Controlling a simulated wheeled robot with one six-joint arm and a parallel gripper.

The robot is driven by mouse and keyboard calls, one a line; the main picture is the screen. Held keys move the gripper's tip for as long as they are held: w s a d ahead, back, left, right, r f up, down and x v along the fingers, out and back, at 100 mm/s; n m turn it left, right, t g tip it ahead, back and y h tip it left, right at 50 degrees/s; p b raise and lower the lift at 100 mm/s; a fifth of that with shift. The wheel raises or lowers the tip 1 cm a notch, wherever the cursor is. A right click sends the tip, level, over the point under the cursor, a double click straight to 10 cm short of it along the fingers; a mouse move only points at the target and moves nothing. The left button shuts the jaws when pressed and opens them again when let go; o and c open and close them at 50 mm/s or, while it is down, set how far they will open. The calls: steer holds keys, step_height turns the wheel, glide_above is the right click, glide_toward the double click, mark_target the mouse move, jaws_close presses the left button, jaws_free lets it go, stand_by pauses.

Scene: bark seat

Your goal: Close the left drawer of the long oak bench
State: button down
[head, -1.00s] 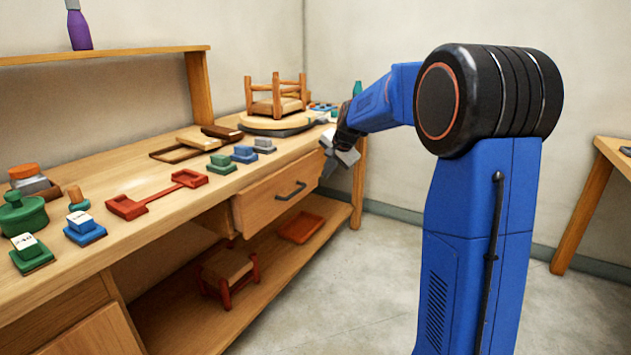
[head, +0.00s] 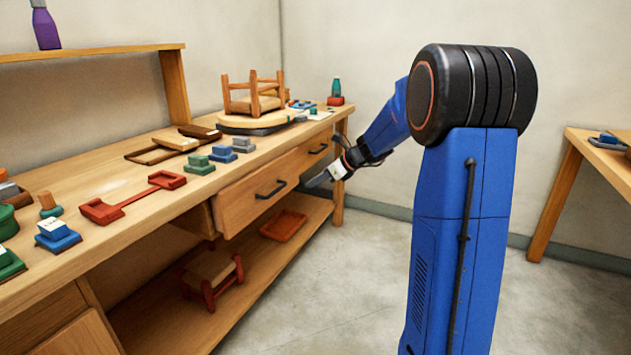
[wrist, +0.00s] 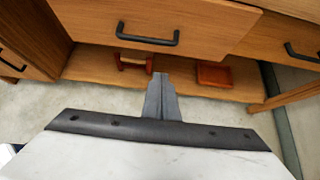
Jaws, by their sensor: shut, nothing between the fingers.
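The long oak bench (head: 150,203) runs along the left wall in the head view. Of two drawers side by side under its top, the left drawer (head: 243,207) has a dark bar handle (head: 270,190). In the wrist view this drawer (wrist: 205,22) is at the top, its front standing out past the right drawer (wrist: 285,32). The right drawer also shows in the head view (head: 305,162). My gripper (head: 318,181) is shut and empty, in front of the bench near its right end. In the wrist view its fingers (wrist: 160,92) are together below the drawer handle, apart from it.
A lower shelf holds a small red-framed stool (head: 212,275) and a red tray (head: 284,225). Several blocks, a red tool (head: 135,200) and an upturned stool (head: 252,95) are on the bench top. Another table (head: 585,150) stands at right. The floor between is clear.

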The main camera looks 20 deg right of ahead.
mark_target(274, 186)
steer(key=w+a+f, duration=0.3)
steer(key=w+a, duration=0.2)
steer(key=w, duration=0.2)
steer(key=shift+a, duration=0.25)
steer(key=shift+f, duration=0.1)
steer(key=w+a, duration=0.3)
steer(key=shift+w, duration=0.3)
steer(key=shift+d, duration=0.1)
steer(key=shift+w, duration=0.1)
